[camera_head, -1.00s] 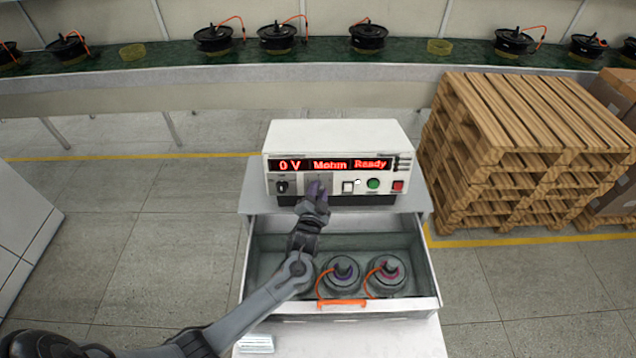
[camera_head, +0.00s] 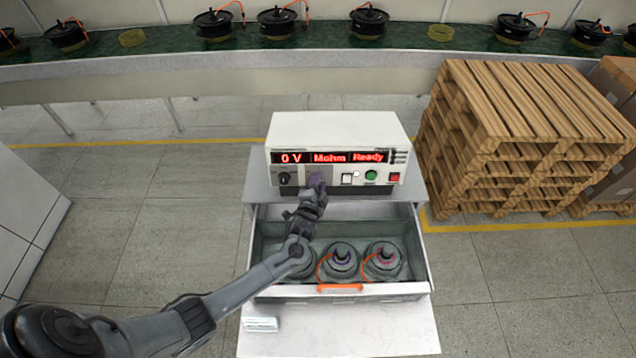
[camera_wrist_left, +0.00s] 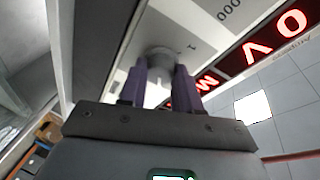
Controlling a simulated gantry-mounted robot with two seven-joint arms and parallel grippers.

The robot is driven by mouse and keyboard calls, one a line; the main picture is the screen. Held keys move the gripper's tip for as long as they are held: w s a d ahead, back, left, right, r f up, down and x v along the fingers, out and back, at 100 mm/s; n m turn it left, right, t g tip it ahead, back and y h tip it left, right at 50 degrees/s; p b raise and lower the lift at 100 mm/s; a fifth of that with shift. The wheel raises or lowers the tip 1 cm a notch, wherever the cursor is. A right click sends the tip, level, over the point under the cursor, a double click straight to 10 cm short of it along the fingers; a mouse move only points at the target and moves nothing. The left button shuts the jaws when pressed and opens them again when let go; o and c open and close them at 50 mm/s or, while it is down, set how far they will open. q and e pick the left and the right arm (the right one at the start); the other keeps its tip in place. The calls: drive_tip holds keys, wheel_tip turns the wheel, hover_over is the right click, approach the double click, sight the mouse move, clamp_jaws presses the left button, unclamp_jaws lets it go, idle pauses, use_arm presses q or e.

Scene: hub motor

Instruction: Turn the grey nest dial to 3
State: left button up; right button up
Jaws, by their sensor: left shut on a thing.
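The grey nest dial (camera_wrist_left: 160,58) shows in the left wrist view as a round knob on the tester's front panel, between my two purple fingers. My left gripper (camera_wrist_left: 160,85) is shut on it; in the head view the gripper (camera_head: 318,183) is at the front of the white tester (camera_head: 335,131) and covers the dial. The dial's pointer and setting cannot be read. The tester's red display (camera_head: 332,157) reads "0 V", "Mohm", "Ready". My right gripper is in no view.
A black knob (camera_head: 284,179) is left of the dial. White (camera_head: 347,179), green (camera_head: 371,175) and red (camera_head: 394,177) buttons are right of it. Below, an open drawer (camera_head: 340,289) holds motors with orange cables. Wooden pallets (camera_head: 520,100) stand right.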

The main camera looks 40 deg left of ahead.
use_arm(q)
drive_tip(key=shift+f, duration=0.1)
drive_tip(key=o, duration=1)
drive_tip(key=shift+o, duration=0.2)
drive_tip(key=v, duration=1)
drive_tip(key=shift+s+d+b, duration=0.25)
drive_tip(key=shift+s+b, duration=0.05)
